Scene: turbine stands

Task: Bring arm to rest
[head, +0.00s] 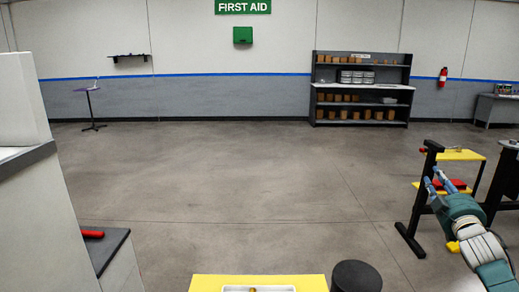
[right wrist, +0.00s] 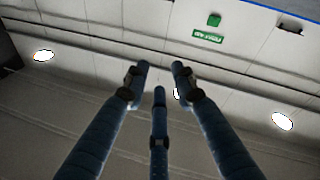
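My right arm comes in at the lower right of the head view. Its teal and white wrist ends in a right gripper (head: 437,182) with blue fingers, raised in front of a black stand with yellow shelves (head: 460,155). In the right wrist view the three dark blue fingers of the gripper (right wrist: 160,76) are extended with gaps between their tips. Nothing is held between them. Behind them are a wall and round lights. My left arm and gripper do not show in the head view.
A yellow-topped surface (head: 205,283) and a black round object (head: 356,276) are at the bottom centre. A white and grey cabinet (head: 40,215) stands at left, near a red object (head: 92,234). A shelf unit (head: 361,87) stands at the back wall. The middle floor is clear.

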